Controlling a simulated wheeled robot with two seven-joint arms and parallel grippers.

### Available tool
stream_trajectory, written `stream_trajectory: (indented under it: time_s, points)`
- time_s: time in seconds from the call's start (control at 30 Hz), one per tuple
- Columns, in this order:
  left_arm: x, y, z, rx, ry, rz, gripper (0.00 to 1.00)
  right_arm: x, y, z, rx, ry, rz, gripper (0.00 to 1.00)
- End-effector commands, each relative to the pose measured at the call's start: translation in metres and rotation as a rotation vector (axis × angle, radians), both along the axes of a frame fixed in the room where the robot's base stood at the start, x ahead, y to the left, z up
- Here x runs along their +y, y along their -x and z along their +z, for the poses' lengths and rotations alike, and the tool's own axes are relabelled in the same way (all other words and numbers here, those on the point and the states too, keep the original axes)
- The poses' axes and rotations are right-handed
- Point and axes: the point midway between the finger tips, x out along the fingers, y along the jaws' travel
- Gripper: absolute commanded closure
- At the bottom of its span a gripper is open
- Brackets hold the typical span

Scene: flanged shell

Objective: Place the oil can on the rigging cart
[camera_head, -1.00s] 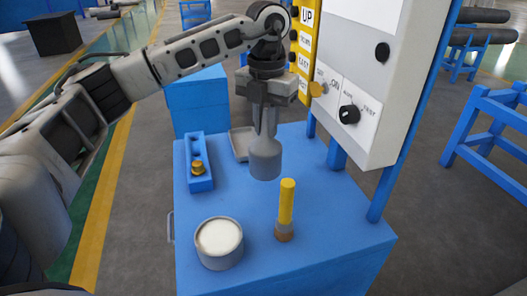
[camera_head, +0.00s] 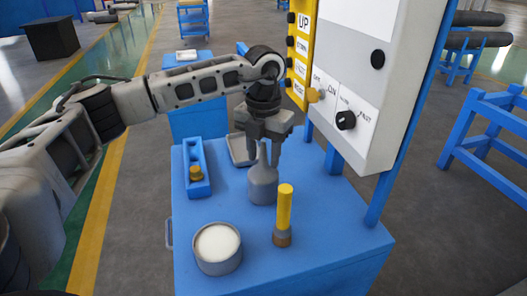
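The grey oil can (camera_head: 263,188), with a wide body and a narrow neck, stands upright on the blue top of the rigging cart (camera_head: 200,284). My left gripper (camera_head: 264,152) is directly above it, pointing down. Its two fingers are spread, one on each side of the can's neck, with a visible gap around the neck. The can's far side is hidden. My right gripper is not in view.
On the cart top are a yellow-handled tool (camera_head: 284,208) close right of the can, a round pot with white contents (camera_head: 217,246), a blue holder (camera_head: 188,160) and a grey tray (camera_head: 236,151). The control box (camera_head: 352,70) rises at the right.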

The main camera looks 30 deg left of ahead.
Motion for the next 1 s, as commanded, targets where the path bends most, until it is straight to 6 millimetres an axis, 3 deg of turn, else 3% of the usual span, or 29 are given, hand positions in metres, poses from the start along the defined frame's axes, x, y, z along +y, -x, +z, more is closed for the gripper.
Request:
stream_trajectory:
  time_s: [0.37,0.8,1.0]
  points:
    - [0.0,-0.001,0.012,-0.003,0.0,0.0,0.59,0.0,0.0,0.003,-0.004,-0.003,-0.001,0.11]
    - [0.0,-0.002,0.1,-0.003,0.001,0.0,0.59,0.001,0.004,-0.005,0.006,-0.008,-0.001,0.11]
    - [0.0,-0.001,0.12,-0.001,0.0,0.0,0.59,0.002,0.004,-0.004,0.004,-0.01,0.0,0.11]
